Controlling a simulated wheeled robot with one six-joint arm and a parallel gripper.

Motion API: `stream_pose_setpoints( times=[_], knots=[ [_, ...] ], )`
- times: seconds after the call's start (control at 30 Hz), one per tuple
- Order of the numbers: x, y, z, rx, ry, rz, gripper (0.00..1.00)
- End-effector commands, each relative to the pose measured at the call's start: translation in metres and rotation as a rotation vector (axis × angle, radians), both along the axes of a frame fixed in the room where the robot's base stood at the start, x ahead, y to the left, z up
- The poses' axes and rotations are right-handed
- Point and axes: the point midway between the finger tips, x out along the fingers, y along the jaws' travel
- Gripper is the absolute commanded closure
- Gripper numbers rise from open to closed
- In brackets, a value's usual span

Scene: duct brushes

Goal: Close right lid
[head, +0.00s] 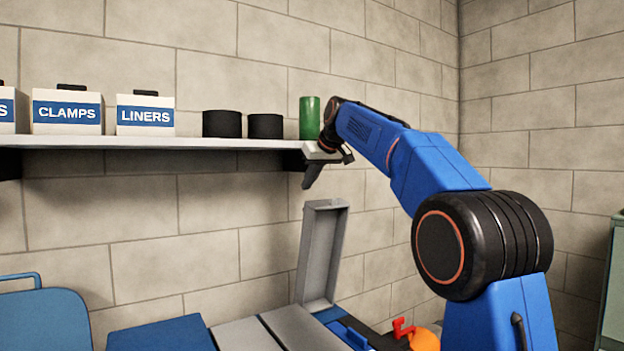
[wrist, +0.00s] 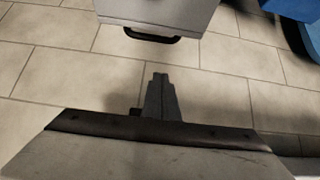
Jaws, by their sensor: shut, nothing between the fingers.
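The right lid (head: 322,256) is a grey, shallow tray-like panel. It stands raised, nearly upright and leaning slightly, at the right end of a row of grey panels (head: 298,328) that lie flat. My gripper (head: 308,182) points down, just above and left of the lid's top edge in the head view. A small gap shows between them there; the depth between them is unclear. In the wrist view my gripper (wrist: 160,78) has its fingers together with nothing between them. I cannot identify the lid in the wrist view. The lid's hinge is hard to see.
A shelf (head: 160,143) on the wall close to my gripper carries labelled boxes (head: 146,115), black cylinders (head: 222,124) and a green can (head: 310,118). A red part (head: 403,328) and an orange round thing (head: 424,340) sit right of the lid. A grey-green cabinet (head: 613,285) stands far right.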

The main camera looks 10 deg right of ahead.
Motion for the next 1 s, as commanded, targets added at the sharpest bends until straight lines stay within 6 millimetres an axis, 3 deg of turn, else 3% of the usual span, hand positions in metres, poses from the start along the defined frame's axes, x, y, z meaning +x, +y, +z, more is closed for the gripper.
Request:
stream_pose_setpoints(
  times=[0.37,0.7,1.0],
  knots=[
    [0.037,0.012,-0.044,0.0,0.001,-0.001,1.0],
    [0.007,0.002,-0.054,0.0,0.0,0.0,1.0],
    [0.002,0.0,-0.058,0.0,0.0,-0.001,1.0]
  ],
)
